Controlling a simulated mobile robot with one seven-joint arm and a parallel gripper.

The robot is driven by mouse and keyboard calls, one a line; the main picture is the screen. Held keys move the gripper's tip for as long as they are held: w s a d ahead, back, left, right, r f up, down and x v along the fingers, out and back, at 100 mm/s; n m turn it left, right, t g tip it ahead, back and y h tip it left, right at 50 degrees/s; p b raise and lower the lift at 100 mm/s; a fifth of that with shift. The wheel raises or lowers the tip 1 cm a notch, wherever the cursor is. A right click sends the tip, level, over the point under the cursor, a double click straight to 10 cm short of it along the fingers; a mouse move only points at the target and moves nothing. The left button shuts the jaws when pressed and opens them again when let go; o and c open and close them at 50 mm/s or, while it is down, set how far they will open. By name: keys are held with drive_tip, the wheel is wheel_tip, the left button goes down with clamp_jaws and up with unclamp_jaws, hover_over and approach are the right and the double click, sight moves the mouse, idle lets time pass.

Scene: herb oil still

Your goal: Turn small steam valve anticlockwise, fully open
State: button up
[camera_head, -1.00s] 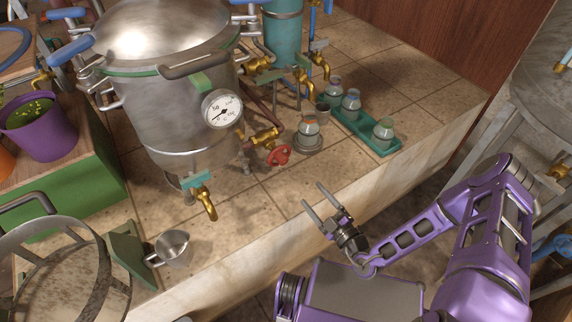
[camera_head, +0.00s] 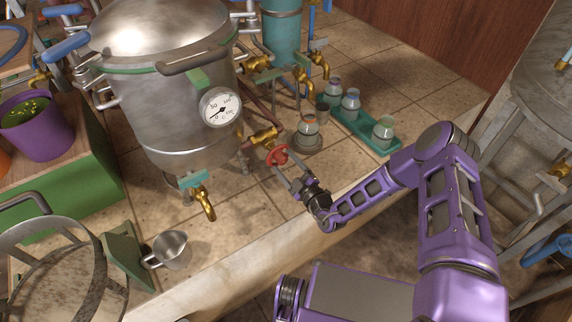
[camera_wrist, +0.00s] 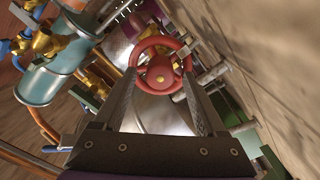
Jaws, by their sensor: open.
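The small steam valve has a red handwheel (camera_head: 277,155) on a brass body (camera_head: 264,137), low beside the steel still (camera_head: 185,110). In the wrist view the red wheel (camera_wrist: 160,65) faces me, with a yellow hub and spokes. My gripper (camera_head: 285,170) is at the wheel from the front right. In the wrist view my gripper (camera_wrist: 163,95) is open, one finger on each side of the wheel's lower part. The fingertips look close to the rim; I cannot tell whether they touch it. How far the valve is turned cannot be told.
A glass jar (camera_head: 309,127) stands close right of the valve, and a teal tray (camera_head: 381,143) with jars is farther right. A brass tap (camera_head: 206,203) and a metal cup (camera_head: 171,249) are to the left. The counter's front edge runs below my gripper.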

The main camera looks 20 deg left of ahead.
clamp_jaws()
idle(0.3)
